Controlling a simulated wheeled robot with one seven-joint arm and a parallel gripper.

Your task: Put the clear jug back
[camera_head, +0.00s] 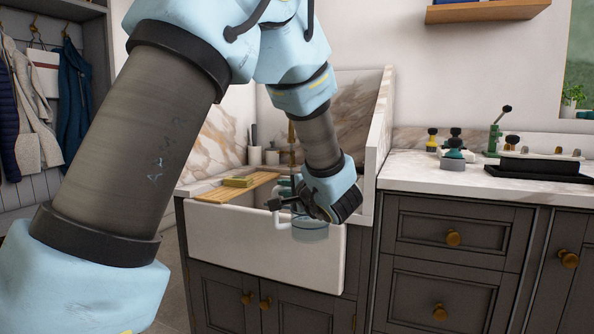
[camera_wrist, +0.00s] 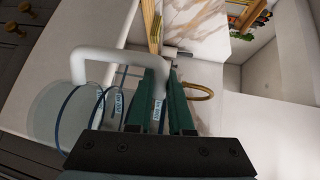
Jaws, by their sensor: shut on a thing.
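The clear jug (camera_head: 310,231) hangs from my gripper (camera_head: 293,207) in front of the white sink's upper front wall in the head view. Its white handle (camera_head: 281,220) sticks out to the left. In the wrist view, the jug's see-through body with blue bands (camera_wrist: 62,112) is at the left. Its white handle (camera_wrist: 105,55) loops to my gripper's dark green fingers (camera_wrist: 168,100), which are shut on it. The fingers hide part of the handle, and my wrist hides part of the jug in the head view.
The white sink (camera_head: 240,235) has a wooden board (camera_head: 215,192) across its left side, with a yellow sponge (camera_head: 239,182) on it. At the right, the counter (camera_head: 420,180) holds several small dark-topped items (camera_head: 454,150) and a black tray (camera_head: 535,172).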

